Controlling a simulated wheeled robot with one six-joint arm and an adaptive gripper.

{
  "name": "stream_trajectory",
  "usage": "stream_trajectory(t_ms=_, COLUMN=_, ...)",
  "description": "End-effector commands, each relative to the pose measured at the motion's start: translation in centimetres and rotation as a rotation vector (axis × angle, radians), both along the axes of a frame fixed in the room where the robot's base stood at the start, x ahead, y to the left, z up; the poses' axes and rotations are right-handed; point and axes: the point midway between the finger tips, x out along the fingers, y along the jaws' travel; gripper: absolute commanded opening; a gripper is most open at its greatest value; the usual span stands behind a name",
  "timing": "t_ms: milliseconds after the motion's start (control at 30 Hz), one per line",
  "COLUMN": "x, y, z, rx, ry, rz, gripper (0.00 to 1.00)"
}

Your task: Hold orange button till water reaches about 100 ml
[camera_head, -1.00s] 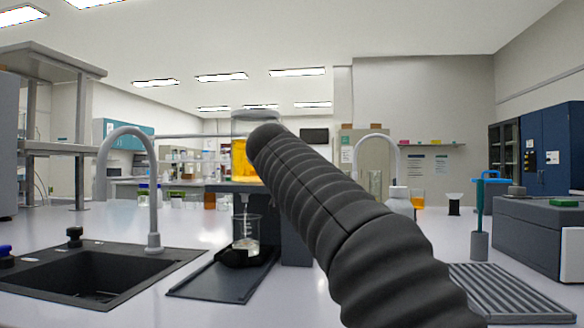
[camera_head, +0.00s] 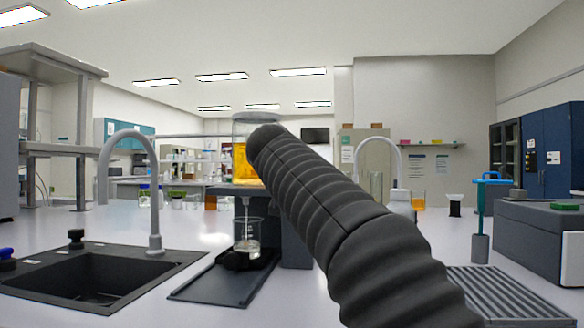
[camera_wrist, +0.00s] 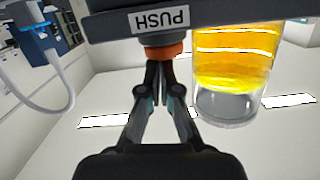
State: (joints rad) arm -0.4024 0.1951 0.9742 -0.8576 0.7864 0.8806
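The orange button (camera_wrist: 165,51) sits under a dark housing with a PUSH label in the wrist view. My gripper (camera_wrist: 158,70) is shut and empty, its fingertips up against the button's face; the exact contact is hard to tell. In the head view my arm hides the gripper and the button. The clear beaker (camera_head: 247,230) stands upright on a black support below the outlet. A thin stream runs down into it, and it holds some clear water in its lower part. The graduation marks are too small to read.
A clear vessel of yellow liquid (camera_head: 242,163) sits on the rig; it also shows right of my fingers in the wrist view (camera_wrist: 233,65). A black sink (camera_head: 95,280) with a grey tap is at left. A ribbed tray (camera_head: 505,295) and grey box (camera_head: 545,240) are at right.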

Motion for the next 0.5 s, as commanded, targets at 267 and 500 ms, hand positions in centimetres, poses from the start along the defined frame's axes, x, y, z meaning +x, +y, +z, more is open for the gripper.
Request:
stream_trajectory(t_ms=267, x=-1.4, y=-0.4, z=3.5, rx=0.001, ry=-0.017, rz=0.0, gripper=0.0)
stream_trajectory(t_ms=500, x=-5.5, y=0.3, z=4.2, rx=0.001, ry=-0.022, rz=0.002, gripper=0.0)
